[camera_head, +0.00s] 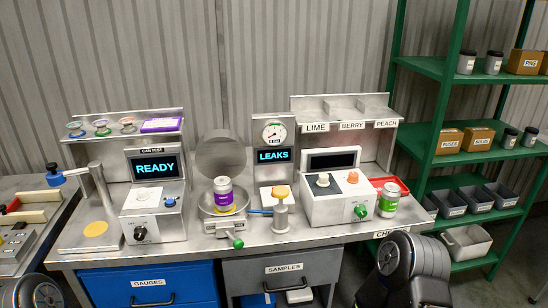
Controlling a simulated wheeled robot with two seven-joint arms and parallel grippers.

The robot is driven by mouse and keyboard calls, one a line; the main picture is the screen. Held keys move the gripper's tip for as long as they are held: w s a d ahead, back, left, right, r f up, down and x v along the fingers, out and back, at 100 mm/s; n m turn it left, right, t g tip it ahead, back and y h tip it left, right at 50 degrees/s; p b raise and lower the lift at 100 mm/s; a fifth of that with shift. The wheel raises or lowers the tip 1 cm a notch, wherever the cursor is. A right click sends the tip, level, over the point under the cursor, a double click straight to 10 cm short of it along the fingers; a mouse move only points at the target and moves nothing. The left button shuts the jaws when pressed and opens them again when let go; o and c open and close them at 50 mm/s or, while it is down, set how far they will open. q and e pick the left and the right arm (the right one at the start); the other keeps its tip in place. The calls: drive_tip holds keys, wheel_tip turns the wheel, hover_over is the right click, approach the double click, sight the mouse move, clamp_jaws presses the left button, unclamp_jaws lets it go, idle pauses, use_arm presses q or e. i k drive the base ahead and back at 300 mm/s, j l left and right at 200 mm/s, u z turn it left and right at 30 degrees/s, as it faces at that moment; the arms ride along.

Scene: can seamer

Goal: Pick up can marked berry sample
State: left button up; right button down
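A silver can with a purple band (223,193) stands upright in the round metal bowl (204,207) of the leak tester, whose round lid stands raised behind it. A second silver can with a green band (389,198) stands upright at the right end of the bench, beside the white-topped machine. The print on both cans is too small to read, so I cannot tell which is marked berry sample. The shelf has a BERRY label (352,125) between LIME and PEACH, with no can visible above it. Neither gripper shows; only dark parts of my arms appear at the lower corners.
A machine with a green knob (338,196) and a red tray (391,184) fill the right. A green rack (446,124) stands at far right. The bench's front strip is narrow.

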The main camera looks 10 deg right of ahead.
sight(223, 190)
drive_tip(key=i+j, duration=0.1)
drive_tip(key=j, duration=0.35)
drive_tip(key=i+j, duration=0.15)
drive_tip(key=j, duration=0.3)
drive_tip(key=i+j, duration=0.1)
drive_tip(key=j, duration=0.35)
drive_tip(key=i+j, duration=0.1)
drive_tip(key=j, duration=0.35)
drive_tip(key=z, duration=2.15)
